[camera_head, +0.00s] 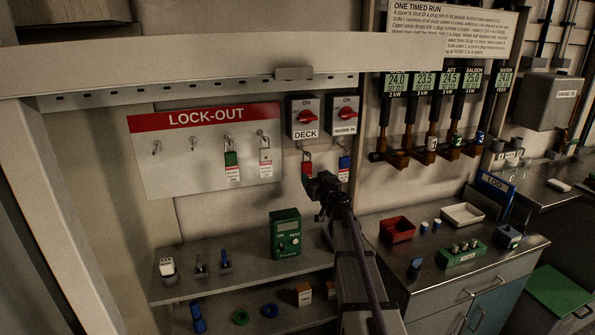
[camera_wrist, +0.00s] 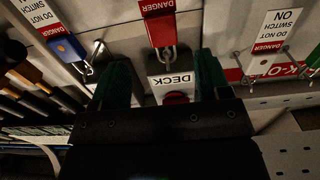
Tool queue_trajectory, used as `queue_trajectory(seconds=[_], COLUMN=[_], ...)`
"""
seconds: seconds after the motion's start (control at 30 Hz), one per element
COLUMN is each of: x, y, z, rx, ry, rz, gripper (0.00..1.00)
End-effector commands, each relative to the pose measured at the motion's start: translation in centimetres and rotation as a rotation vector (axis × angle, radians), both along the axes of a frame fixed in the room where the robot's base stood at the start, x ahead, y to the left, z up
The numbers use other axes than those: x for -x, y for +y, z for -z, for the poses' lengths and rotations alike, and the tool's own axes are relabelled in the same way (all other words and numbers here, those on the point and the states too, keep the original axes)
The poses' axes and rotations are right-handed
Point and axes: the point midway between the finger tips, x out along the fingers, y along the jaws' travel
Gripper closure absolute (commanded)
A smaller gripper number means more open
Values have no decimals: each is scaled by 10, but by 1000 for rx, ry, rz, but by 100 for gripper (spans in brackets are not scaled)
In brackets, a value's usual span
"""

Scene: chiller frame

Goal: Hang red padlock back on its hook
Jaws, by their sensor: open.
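The red padlock (camera_head: 307,168) hangs by its shackle below the DECK isolator switch (camera_head: 305,118), with a red and white tag under it. In the wrist view, which is upside down, the red padlock (camera_wrist: 160,33) and its shackle lie ahead between the fingers. My gripper (camera_wrist: 158,68) is open, its two green-padded fingers apart and empty; in the head view it is dark and just below the padlock (camera_head: 322,185). The LOCK-OUT board (camera_head: 170,176) has two bare hooks (camera_head: 156,147) at left, then a green padlock (camera_head: 231,158) and a white padlock (camera_head: 265,156).
A blue padlock (camera_head: 344,162) hangs close on the right, below a second switch (camera_head: 344,115). A shelf (camera_head: 240,275) below holds a green meter (camera_head: 286,233) and small parts. The white beam (camera_head: 200,65) crosses above the board. Space before the board looks clear.

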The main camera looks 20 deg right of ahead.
Motion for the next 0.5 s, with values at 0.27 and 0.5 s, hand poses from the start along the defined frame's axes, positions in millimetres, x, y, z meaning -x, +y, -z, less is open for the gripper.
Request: queue_trajectory(seconds=[0.27,0.5], x=[-51,-64], y=[-4,-5], z=[0,-1], rx=[-1,-2], ry=[0,1], rz=[-3,-3], gripper=[30,30])
